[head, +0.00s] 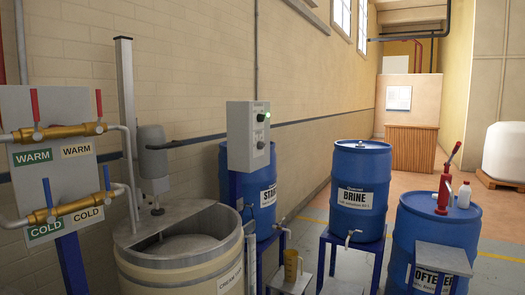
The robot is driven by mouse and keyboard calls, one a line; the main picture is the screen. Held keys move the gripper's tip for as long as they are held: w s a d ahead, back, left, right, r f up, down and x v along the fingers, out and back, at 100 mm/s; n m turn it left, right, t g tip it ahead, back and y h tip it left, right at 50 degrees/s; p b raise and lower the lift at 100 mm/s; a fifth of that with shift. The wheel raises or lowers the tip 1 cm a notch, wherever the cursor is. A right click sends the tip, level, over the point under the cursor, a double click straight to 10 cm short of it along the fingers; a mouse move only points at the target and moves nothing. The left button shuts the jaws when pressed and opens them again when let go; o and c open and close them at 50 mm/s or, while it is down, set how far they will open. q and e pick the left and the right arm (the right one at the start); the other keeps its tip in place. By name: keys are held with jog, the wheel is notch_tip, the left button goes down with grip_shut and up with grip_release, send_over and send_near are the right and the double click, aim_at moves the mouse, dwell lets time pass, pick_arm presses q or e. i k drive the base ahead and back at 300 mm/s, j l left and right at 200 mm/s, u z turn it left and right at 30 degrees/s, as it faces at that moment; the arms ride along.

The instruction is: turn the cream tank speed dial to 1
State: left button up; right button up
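A cream tank (180,262) stands at the lower left, with a half-open lid and a label partly cut off on its right side. A grey motor (152,158) on a post is above it. A grey control box (247,138) stands on a blue post right of the tank. The markings on the box are too small to read. Neither gripper is in view.
WARM and COLD valves (60,131) on a panel are at the left. Blue drums labelled STA… (262,185), BRINE (360,190) and …OFTE… (435,235) stand on the right. A yellow jug (292,266) sits on a low stand. Open floor lies behind the drums.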

aim_at(260, 145)
jog(key=i+l, duration=0.4)
jog(key=i+l+z, duration=0.1)
jog(key=i+l, duration=0.25)
jog(key=i, duration=0.2)
